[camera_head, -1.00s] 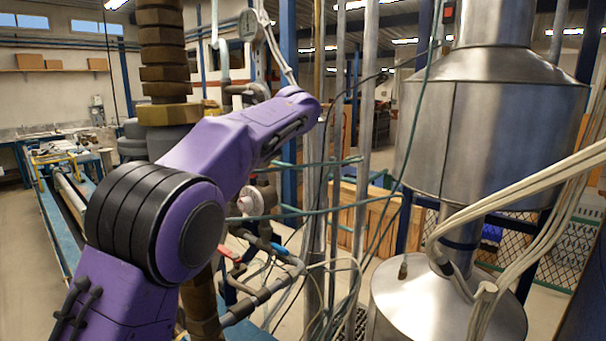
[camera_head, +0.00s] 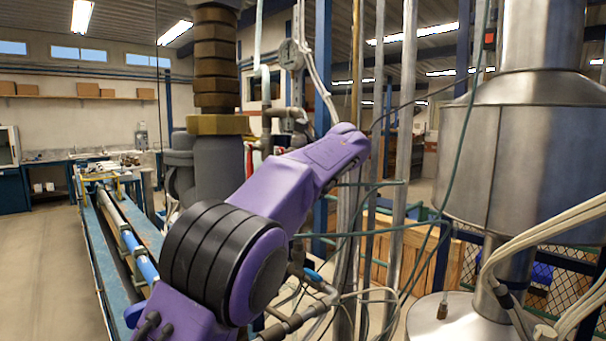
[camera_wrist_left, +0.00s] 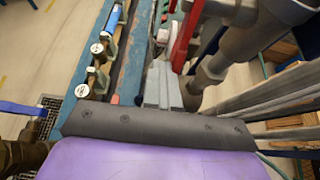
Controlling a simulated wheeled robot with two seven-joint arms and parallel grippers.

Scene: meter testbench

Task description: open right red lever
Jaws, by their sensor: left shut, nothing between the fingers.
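A long red bar (camera_wrist_left: 186,38), which may be a red lever, stands just right of my gripper in the left wrist view. My left gripper (camera_wrist_left: 161,68) shows there as two grey fingers, shut together and empty. The fingertips are close to the red bar; I cannot tell whether they touch it. In the head view my purple left arm hides the gripper and much of the valve area. A small red part (camera_head: 257,158) shows beside the thick grey pipe, above the arm. My right gripper is not in view.
A blue valve handle (camera_head: 313,276) sits on dark pipework right of my arm. Thin vertical pipes (camera_head: 376,150) and loose cables stand close by. A large metal tank (camera_head: 525,150) fills the right side. A long blue bench (camera_head: 100,265) runs along the left.

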